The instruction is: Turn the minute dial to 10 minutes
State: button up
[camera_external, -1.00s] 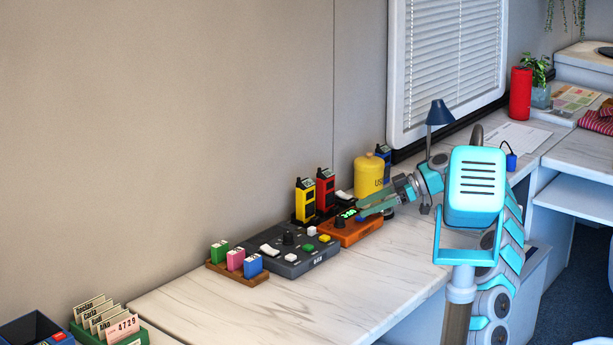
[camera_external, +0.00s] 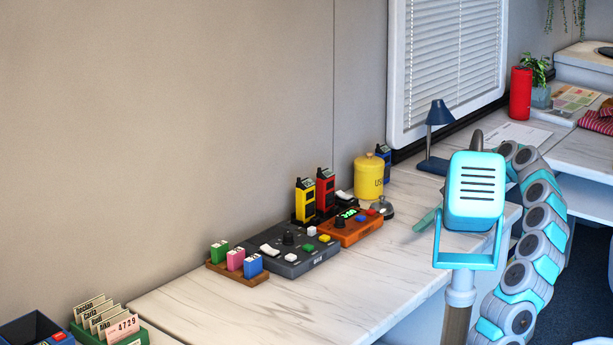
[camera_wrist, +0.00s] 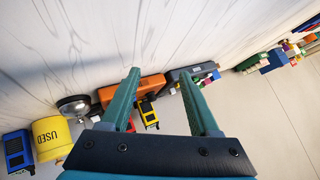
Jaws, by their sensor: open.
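The orange box (camera_external: 350,232) sits on the table with a lit green display (camera_external: 348,212), a dark round knob (camera_external: 339,223) and small red and blue buttons. I cannot read the display or the dial's setting. The orange box also shows in the wrist view (camera_wrist: 150,84), its controls not clear there.
A grey control box (camera_external: 300,262) with a knob and switches adjoins the orange box on the left. A silver bell (camera_external: 383,209) and a yellow canister (camera_external: 369,178) stand at its right and back. Yellow and red radios (camera_external: 325,192) stand behind. The front table is clear.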

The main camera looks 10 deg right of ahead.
aim_at(341, 217)
jog(key=s+d+m+h, duration=0.1)
jog(key=s+d, duration=0.1)
jog(key=s+d+f+m, duration=0.1)
jog(key=s+d+m, duration=0.1)
jog(key=s+d+f+m+h, duration=0.1)
jog(key=s+d, duration=0.1)
jog(key=shift+s+m+h, duration=0.3)
jog(key=shift+s, duration=0.1)
jog(key=shift+a, duration=0.1)
